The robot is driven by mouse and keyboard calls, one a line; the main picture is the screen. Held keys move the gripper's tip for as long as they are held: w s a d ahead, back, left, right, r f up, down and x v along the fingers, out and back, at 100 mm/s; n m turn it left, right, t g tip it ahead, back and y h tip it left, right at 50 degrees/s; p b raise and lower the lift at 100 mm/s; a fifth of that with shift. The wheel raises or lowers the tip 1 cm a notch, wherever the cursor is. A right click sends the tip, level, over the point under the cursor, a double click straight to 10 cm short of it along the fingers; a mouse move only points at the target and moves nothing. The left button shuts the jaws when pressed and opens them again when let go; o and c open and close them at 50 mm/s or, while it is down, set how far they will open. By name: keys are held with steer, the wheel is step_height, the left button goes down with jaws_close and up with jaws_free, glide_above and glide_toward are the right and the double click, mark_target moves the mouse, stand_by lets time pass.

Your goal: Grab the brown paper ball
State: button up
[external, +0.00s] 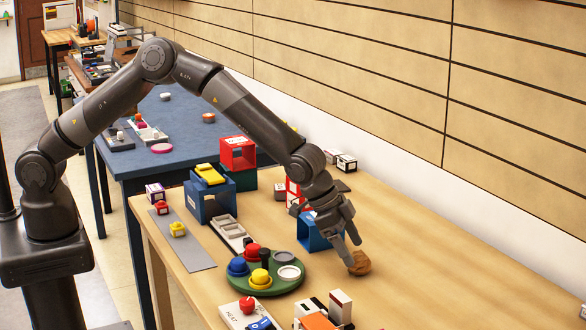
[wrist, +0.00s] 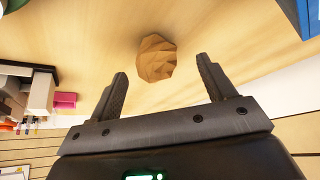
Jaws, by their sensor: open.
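The brown paper ball (external: 358,263) is a crumpled, faceted lump lying on the light wooden table (external: 440,270). It also shows in the wrist view (wrist: 156,58), just beyond and between the fingertips. My gripper (external: 352,240) reaches down over the table close to the ball. In the wrist view my gripper (wrist: 163,75) has its two dark fingers spread wide with nothing between them. Whether a finger touches the ball cannot be told from the external view, where a finger overlaps the ball's upper edge.
A blue open box (external: 313,233) stands close behind my gripper. A green round tray (external: 290,283) with coloured knobs lies to the left. Several small blocks and an orange-topped item (external: 318,321) stand at the front edge.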

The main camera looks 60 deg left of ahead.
mark_target(354, 252)
steer(key=shift+x, duration=2.15)
steer(key=shift+s+d, duration=0.1)
steer(key=shift+d, duration=0.05)
steer(key=shift+c, duration=0.5)
steer(key=c, duration=0.9)
steer(key=shift+c, duration=0.3)
